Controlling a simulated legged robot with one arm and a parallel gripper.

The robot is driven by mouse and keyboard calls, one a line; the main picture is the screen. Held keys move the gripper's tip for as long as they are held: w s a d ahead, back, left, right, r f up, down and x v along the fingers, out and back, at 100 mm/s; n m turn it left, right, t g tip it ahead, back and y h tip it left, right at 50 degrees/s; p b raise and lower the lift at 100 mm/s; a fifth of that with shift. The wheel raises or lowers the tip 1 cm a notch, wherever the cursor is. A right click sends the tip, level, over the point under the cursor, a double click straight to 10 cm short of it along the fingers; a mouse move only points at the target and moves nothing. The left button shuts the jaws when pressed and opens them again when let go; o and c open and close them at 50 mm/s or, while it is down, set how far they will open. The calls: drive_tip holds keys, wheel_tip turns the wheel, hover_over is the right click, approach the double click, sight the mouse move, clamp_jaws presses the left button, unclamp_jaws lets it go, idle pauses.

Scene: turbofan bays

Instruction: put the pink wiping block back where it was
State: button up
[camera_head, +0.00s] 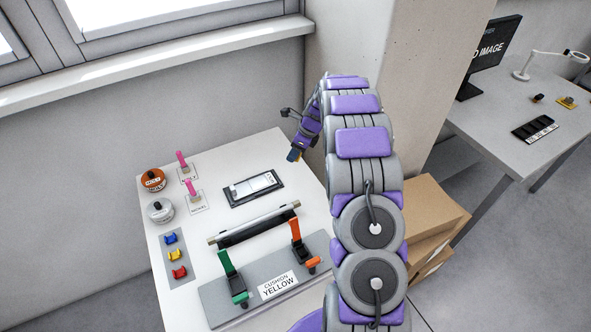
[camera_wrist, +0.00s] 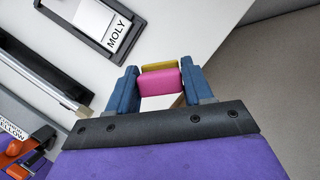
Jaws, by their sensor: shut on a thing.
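The pink wiping block (camera_wrist: 160,82) shows in the wrist view between the two blue fingers of my gripper (camera_wrist: 163,90). It is pink with a mustard-yellow strip on its far side. My gripper is shut on it. In the head view my gripper (camera_head: 295,154) hangs near the back right edge of the white table (camera_head: 215,235), and the block is too small there to make out clearly. The dark tray (camera_head: 254,189) with a white card lies on the table to the left of my gripper; in the wrist view its card reads MOLY.
A silver bar on a dark rest (camera_head: 254,224) and a grey board (camera_head: 235,297) with green and orange levers fill the table's front. Two pots, two pink-handled tools (camera_head: 191,187) and coloured clips (camera_head: 176,256) stand at left. Cardboard boxes (camera_head: 430,215) are right, below table height.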

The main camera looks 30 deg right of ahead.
sight(290, 171)
drive_tip(key=f, duration=0.1)
drive_tip(key=a+f, duration=0.2)
drive_tip(key=shift+f+b, duration=0.4)
drive_tip(key=shift+f, duration=0.35)
drive_tip(key=f, duration=0.1)
drive_tip(key=d+f, duration=0.1)
drive_tip(key=f+b, duration=0.1)
drive_tip(key=shift+d, duration=0.4)
drive_tip(key=o, duration=0.7)
drive_tip(key=shift+a, duration=0.25)
drive_tip(key=shift+c, duration=0.2)
drive_tip(key=o, duration=0.3)
drive_tip(key=shift+a+r, duration=0.1)
drive_tip(key=shift+a, duration=0.25)
